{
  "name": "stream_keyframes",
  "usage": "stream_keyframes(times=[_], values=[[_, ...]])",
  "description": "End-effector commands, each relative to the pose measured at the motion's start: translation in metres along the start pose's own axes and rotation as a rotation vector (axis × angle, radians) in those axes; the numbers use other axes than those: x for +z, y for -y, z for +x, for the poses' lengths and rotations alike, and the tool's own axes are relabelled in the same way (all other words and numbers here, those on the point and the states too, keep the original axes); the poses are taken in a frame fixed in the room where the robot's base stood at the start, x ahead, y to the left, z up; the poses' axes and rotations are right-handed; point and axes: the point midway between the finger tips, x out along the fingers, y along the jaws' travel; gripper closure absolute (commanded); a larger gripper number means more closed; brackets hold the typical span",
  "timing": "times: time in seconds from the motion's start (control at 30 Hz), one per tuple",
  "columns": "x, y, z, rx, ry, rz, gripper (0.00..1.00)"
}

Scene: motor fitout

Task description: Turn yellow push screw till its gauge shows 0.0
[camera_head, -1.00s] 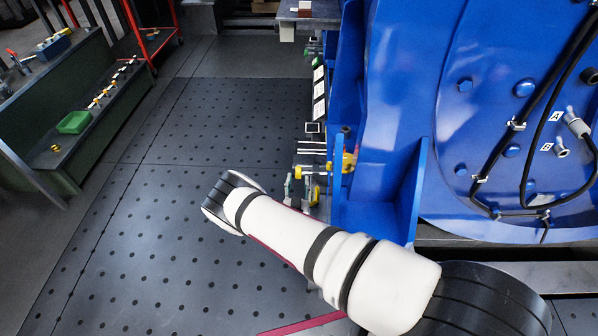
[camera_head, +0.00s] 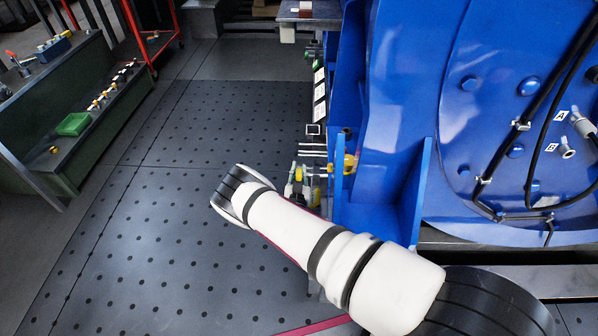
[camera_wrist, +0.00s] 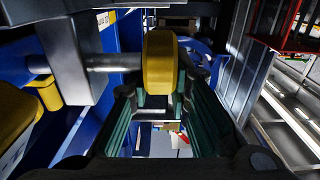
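In the wrist view a yellow knob (camera_wrist: 160,62) sits on a horizontal grey metal shaft (camera_wrist: 112,62) that comes from a grey block on the left. My gripper (camera_wrist: 160,100) points at the knob, with a dark green finger on each side of its lower rim. The fingers stand about a knob's width apart; whether both touch it is unclear. In the head view a yellow part (camera_head: 299,172) shows beside the blue machine, next to the end of my arm, with another yellow part (camera_head: 349,163) to its right. No gauge reading is legible.
A second, larger yellow part (camera_wrist: 18,120) is close at the left of the wrist view. The blue machine (camera_head: 400,140) with its flange fills the right of the head view. A green bench (camera_head: 75,150) stands left; dotted floor (camera_head: 220,130) between is clear.

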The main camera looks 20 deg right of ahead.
Motion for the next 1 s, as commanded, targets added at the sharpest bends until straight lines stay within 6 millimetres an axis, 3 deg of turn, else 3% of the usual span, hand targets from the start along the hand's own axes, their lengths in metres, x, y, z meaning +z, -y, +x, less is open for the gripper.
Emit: stream_keyframes(times=[0.47,1.0], values=[[-0.003,0.000,0.002,0.002,0.085,0.001,1.00],[-0.001,-0.001,0.011,0.002,0.545,0.004,1.00]])
